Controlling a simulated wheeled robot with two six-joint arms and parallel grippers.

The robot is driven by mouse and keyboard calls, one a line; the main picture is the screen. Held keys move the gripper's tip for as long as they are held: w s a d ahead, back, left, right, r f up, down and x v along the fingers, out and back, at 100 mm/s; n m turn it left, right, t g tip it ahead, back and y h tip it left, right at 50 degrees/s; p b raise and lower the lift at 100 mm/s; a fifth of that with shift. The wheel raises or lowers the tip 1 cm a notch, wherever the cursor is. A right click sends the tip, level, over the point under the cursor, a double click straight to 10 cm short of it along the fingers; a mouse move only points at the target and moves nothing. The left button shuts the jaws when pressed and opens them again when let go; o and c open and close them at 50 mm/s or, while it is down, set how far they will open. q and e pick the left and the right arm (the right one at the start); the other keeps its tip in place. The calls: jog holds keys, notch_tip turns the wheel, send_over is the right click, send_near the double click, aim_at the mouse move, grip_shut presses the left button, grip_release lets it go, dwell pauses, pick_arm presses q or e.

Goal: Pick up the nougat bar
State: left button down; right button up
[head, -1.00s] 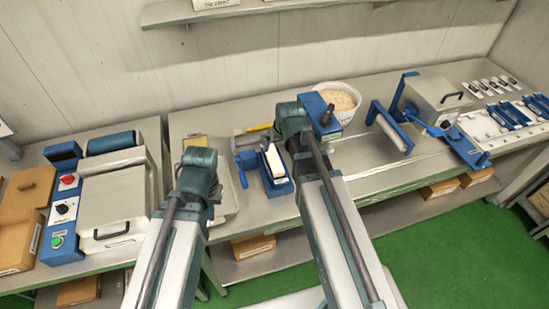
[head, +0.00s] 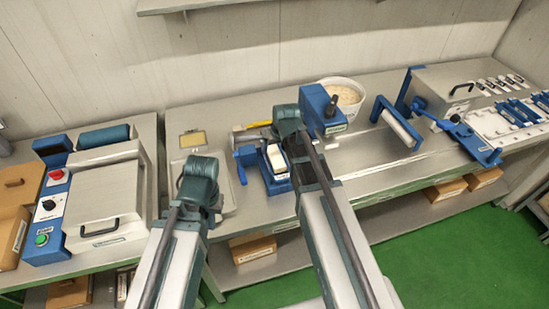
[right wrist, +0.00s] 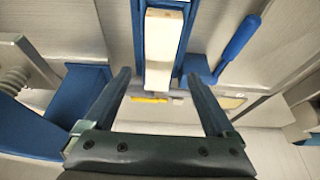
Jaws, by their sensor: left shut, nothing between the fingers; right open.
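The nougat bar (head: 275,157) is a pale, long block lying in a blue holder (head: 277,188) on the bench in the head view. In the right wrist view the bar (right wrist: 163,45) stands lengthwise beyond the fingertips, between the holder's blue side walls. My right gripper (right wrist: 163,84) is open and empty, its two dark fingers spread to either side of the bar's line and apart from it. In the head view my right arm hides part of the holder. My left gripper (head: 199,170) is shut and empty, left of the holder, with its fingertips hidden.
A blue lever (head: 242,160) stands at the holder's left side. A shallow tray (head: 229,188) lies to the left. A roller frame (head: 397,122) stands to the right.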

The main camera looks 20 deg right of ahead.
aim_at(274, 153)
jog(key=b+x, duration=0.4)
jog(key=x, duration=0.1)
jog(key=shift+f, duration=0.1)
grip_shut()
dwell(0.4)
